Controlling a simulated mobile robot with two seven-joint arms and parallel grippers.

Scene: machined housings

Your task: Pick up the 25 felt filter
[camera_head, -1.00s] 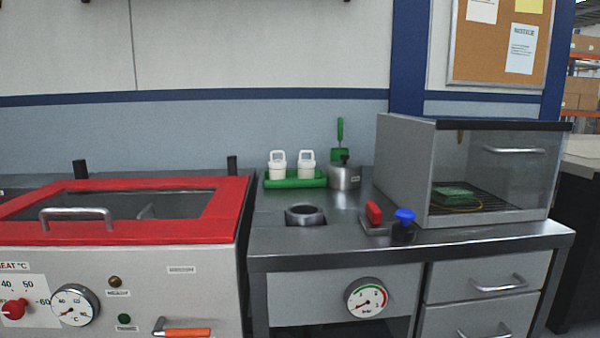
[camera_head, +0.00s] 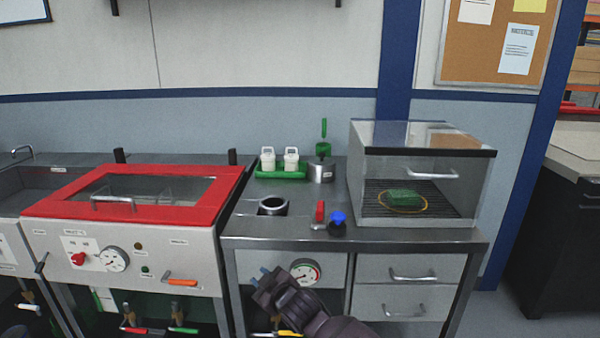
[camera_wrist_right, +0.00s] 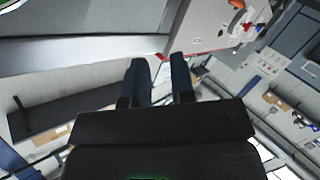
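I cannot make out a label reading 25 felt filter. Two white lidded pieces with loop handles, the left one (camera_head: 268,158) and the right one (camera_head: 291,159), stand upright in a green tray (camera_head: 281,174) at the back of the steel bench; their small labels are unreadable. My right gripper (camera_head: 263,277) is low in front of the bench, below its top and apart from these pieces. In the right wrist view its two fingers (camera_wrist_right: 160,80) stand a little apart with nothing between them. My left gripper is not in view.
A steel cup (camera_head: 321,172) with a green-handled tool stands right of the tray. A round port (camera_head: 273,205), a red lever (camera_head: 320,211) and a blue knob (camera_head: 338,217) sit nearer the front. A clear-fronted cabinet (camera_head: 420,215) stands right; a red-lidded bath (camera_head: 60,205) stands left.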

